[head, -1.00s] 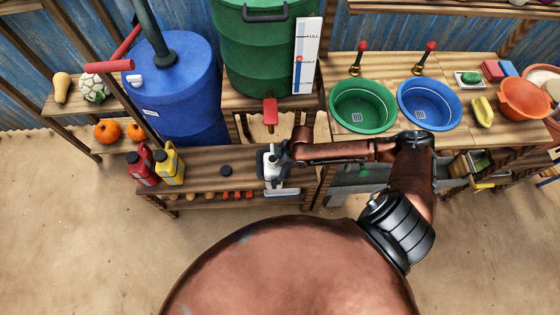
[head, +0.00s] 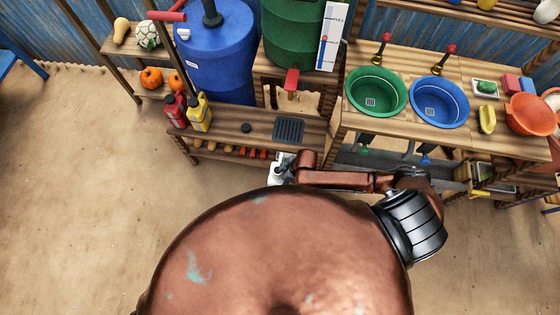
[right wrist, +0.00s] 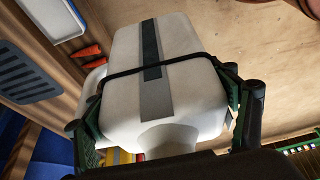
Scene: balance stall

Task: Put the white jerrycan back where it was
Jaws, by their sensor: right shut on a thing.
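The white jerrycan (head: 279,169) is in front of the low wooden bench in the head view, partly hidden by my arm and body. In the right wrist view the jerrycan (right wrist: 165,75) fills the middle, with a dark and grey stripe and a black strap across it. My right gripper (right wrist: 160,115) is shut on it, one finger on each side. A dark slotted grate (head: 289,129) lies bare on the bench top; it also shows in the right wrist view (right wrist: 28,84). My left gripper is not in view.
The low bench (head: 262,138) also carries a red jerrycan (head: 176,109), a yellow jerrycan (head: 199,112) and a small dark disc (head: 246,128). A red tap lever (head: 292,80) hangs above the grate. Green (head: 375,92) and blue (head: 440,102) basins stand to the right.

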